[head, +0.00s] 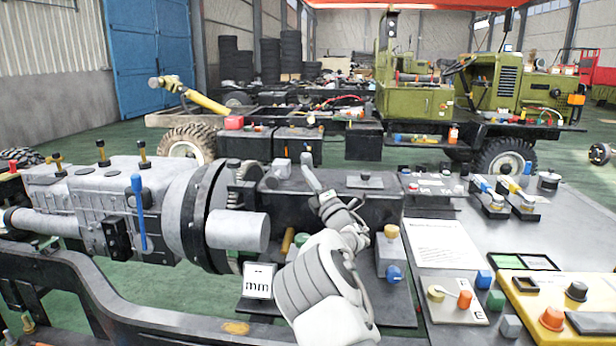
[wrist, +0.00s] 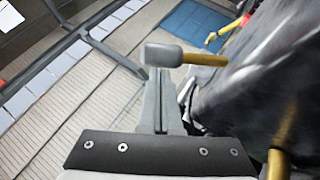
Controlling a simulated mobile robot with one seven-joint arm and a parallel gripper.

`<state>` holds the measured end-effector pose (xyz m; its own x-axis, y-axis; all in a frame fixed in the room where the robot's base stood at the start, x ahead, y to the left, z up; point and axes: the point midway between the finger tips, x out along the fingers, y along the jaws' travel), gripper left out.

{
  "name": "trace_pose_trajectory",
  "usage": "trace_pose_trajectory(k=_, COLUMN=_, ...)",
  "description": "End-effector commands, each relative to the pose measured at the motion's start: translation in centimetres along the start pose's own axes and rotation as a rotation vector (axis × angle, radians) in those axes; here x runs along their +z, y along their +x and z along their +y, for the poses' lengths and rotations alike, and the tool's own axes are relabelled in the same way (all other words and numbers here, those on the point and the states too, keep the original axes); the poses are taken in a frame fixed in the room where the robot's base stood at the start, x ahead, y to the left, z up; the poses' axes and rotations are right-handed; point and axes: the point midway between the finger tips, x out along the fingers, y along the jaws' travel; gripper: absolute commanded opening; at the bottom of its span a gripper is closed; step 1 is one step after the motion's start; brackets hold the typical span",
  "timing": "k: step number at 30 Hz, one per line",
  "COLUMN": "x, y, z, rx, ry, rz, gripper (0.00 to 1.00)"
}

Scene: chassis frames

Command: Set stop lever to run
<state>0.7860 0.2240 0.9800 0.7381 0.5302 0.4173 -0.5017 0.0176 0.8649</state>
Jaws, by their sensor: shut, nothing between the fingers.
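No lever in view carries a readable stop or run label, so I cannot tell which is the stop lever. In the head view my gripper (head: 307,162) is raised above the dark bench behind the engine's right end. In the wrist view my gripper (wrist: 165,78) is shut and empty. Its tips are at or just in front of a grey knob on a brass stem (wrist: 208,59); I cannot tell whether they touch. A blue lever (head: 139,212) stands upright on the side of the grey engine (head: 75,200), well left of my gripper.
A small panel with an orange-knobbed lever (head: 464,299) and a yellow control box (head: 540,290) lie on the right bench. A sheet of paper (head: 440,243) lies behind them. A block with a blue knob (head: 393,272) stands right of my arm. A green truck (head: 450,95) stands behind.

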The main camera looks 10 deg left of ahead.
Motion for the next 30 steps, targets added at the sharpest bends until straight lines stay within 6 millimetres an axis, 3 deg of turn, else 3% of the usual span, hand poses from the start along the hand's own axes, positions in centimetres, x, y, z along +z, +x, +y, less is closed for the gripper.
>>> trace_pose_trajectory(k=19, x=0.6, y=0.9, z=0.8, rx=-0.077, ry=0.053, rz=0.000, gripper=0.00)
trace_pose_trajectory(k=30, x=1.9, y=2.6, z=1.8, rx=-0.232, ry=0.156, rz=-0.002, gripper=0.00)
